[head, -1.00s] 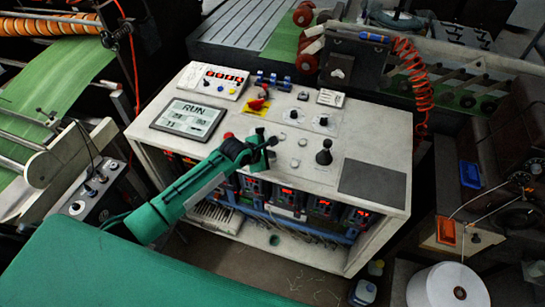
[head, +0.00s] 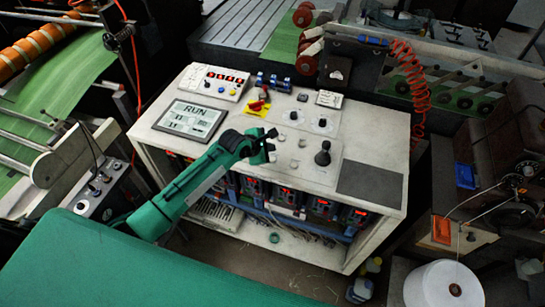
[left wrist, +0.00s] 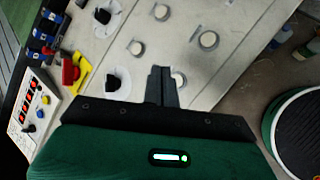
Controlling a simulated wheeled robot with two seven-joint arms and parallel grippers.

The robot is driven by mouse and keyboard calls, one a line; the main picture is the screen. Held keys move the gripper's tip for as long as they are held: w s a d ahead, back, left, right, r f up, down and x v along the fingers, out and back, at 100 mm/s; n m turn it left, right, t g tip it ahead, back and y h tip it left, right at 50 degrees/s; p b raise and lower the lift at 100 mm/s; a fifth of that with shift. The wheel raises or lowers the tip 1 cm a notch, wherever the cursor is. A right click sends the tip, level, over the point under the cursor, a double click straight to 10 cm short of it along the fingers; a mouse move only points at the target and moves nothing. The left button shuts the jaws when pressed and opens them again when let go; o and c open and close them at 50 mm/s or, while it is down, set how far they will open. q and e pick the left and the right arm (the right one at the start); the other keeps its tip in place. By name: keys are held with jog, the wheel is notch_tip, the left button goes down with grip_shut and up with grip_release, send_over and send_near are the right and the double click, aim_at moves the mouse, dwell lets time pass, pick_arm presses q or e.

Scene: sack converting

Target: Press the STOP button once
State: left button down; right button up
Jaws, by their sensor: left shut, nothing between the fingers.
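The control console (head: 372,160) has a pale sloping top. Its screen (head: 190,118) reads RUN. I can read no STOP label on any button. Several round pale buttons sit near my left gripper (head: 268,142), one of them a pale button (head: 302,143) to its right. In the left wrist view, my left gripper (left wrist: 161,72) is shut and empty. Its fingertips are over the panel between a pale button (left wrist: 135,47) and another pale button (left wrist: 178,80). I cannot tell whether they touch the panel. My arm hides part of the console's front edge. My right gripper is not in view.
A red switch on a yellow plate (head: 257,108), two black knobs and a black joystick (head: 323,153) stand up from the panel. A white box with small buttons (head: 215,82) sits at its back left. A dark pad (head: 370,184) covers the right front corner.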

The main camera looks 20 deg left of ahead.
pick_arm(q)
jog(key=shift+r, duration=0.95)
